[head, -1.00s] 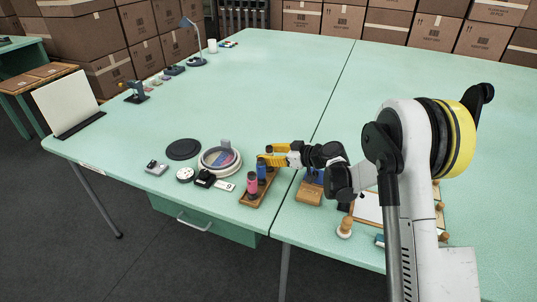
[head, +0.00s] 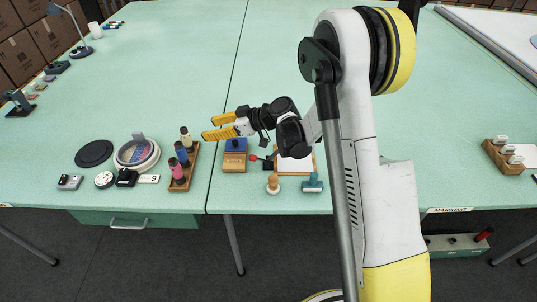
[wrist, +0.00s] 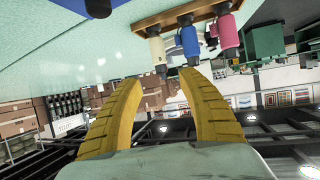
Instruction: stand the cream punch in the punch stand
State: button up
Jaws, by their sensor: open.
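The punch stand (head: 186,178) is a narrow wooden block near the left of the table joint. The cream punch (head: 187,140), with a dark top, stands upright at its far end. The blue punch (head: 181,154) is in the middle and the pink punch (head: 176,170) at the near end. My gripper (head: 212,127) is open and empty, to the right of the cream punch and apart from it. The wrist view is upside down. It shows the cream punch (wrist: 157,50), blue punch (wrist: 190,40) and pink punch (wrist: 228,34) in the stand (wrist: 180,16), beyond my open fingers.
A wooden block with a blue top (head: 235,158) sits below my arm, beside a clipboard-like white board and a wooden-handled stamp (head: 273,184). Left of the stand are a round dish (head: 137,154), a black disc (head: 94,153) and small tools.

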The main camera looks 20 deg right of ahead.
jog(key=s+d+r+m+h, duration=0.1)
jog(key=s+r+m+h, duration=0.2)
jog(key=s+r, duration=0.35)
jog(key=s+d+r+m+h, duration=0.1)
jog(key=s+d+m+h, duration=0.1)
jog(key=s, duration=0.6)
jog(key=s+d+r+m+h, duration=0.2)
jog(key=s+d, duration=0.3)
jog(key=s, duration=0.4)
jog(key=s+d+r+m+h, duration=0.1)
jog(key=s+d+m+h, duration=0.3)
jog(key=s, duration=0.5)
jog(key=shift+s+d+r, duration=0.15)
jog(key=shift+r, duration=0.25)
jog(key=shift+o, duration=0.6)
